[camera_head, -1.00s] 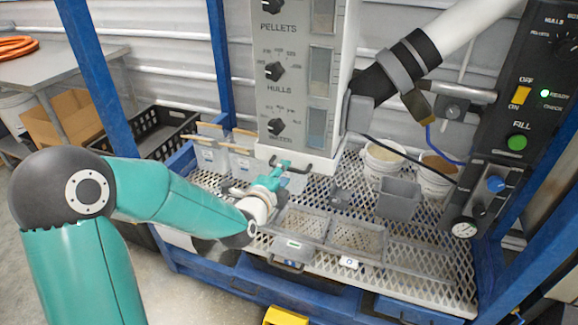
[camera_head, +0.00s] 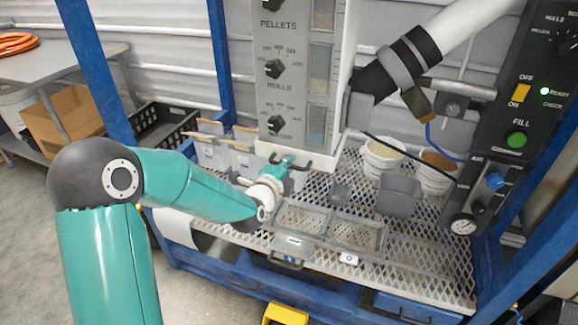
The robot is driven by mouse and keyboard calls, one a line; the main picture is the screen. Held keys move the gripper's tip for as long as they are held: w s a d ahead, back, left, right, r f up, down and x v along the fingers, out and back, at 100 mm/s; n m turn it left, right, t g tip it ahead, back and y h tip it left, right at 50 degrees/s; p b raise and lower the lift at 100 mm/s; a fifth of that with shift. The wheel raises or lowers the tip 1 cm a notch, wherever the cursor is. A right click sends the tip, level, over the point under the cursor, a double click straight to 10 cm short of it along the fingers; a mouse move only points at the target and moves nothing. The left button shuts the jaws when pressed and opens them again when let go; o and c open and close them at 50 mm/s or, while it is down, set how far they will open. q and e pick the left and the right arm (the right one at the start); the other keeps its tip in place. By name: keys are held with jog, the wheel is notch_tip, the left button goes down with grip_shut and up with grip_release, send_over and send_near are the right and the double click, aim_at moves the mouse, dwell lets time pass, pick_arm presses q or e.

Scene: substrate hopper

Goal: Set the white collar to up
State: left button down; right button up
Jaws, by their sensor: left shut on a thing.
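A white collar (camera_head: 263,150) forms the pale band at the foot of the grey hopper panel, with a dark handle (camera_head: 307,165) on its front. My left gripper (camera_head: 287,162) is at the front of this band, shut on the handle as far as I can see. Its fingers and wrist hide part of the handle and the contact. My right gripper is out of view.
Below are two grey mesh-bottomed trays (camera_head: 334,216) on a white mesh deck (camera_head: 430,270). A grey bin (camera_head: 398,196) stands tilted before two white buckets (camera_head: 381,158). Clear scoop bins (camera_head: 211,152) are left. A control panel (camera_head: 515,110) and blue posts (camera_head: 97,70) flank the space.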

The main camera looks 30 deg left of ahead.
pick_arm(q)
jog(key=shift+f, duration=0.1)
notch_tip(320, 180, up, 4)
jog(key=shift+r+p, duration=0.2)
jog(key=shift+p, duration=0.8)
jog(key=c, duration=1.2)
grip_release()
jog(key=shift+f, duration=0.1)
jog(key=shift+s+d, duration=0.1)
jog(key=shift+s, duration=0.35)
jog(key=v, duration=1.1)
